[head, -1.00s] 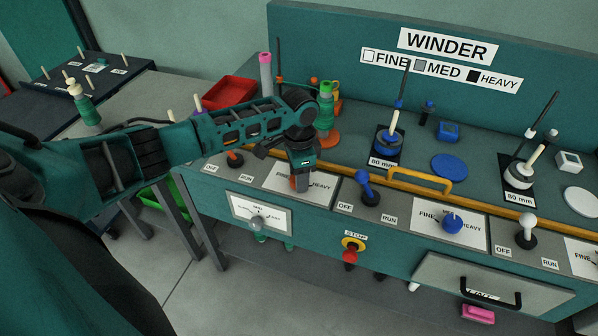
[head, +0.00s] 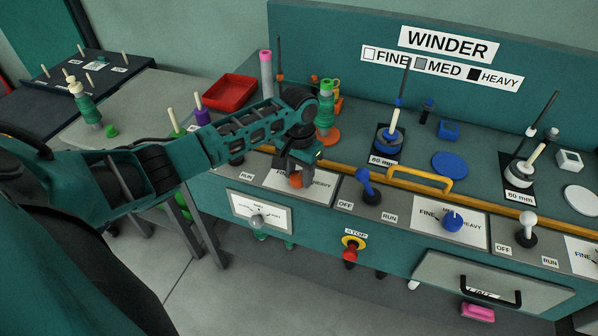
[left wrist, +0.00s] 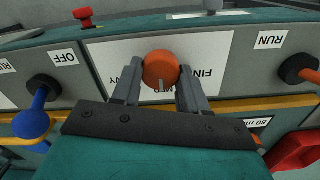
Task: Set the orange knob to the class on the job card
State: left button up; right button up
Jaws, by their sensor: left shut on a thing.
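The orange knob (head: 296,182) sits on a white dial plate (head: 318,192) on the left of the winder's sloping panel. My left gripper (head: 296,174) is shut on it from above, hiding much of it in the head view. In the left wrist view, the orange knob (left wrist: 160,69) is between the two grey fingers. Its pale mark lies on the side toward the picture's bottom, by the partly hidden middle word. The plate's lettering appears upside down there, with FINE right and HEAVY left, both partly covered. My right gripper is out of view.
A yellow rail (head: 341,167) runs behind the knob. A blue lever (head: 367,184) and blue knob (head: 452,222) are to the right. A red tray (head: 229,92) is behind my arm.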

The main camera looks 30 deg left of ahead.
aim_at(299, 175)
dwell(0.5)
pick_arm(q)
jog(key=o, duration=1.1)
jog(key=shift+c, duration=0.2)
notch_tip(299, 175, up, 13)
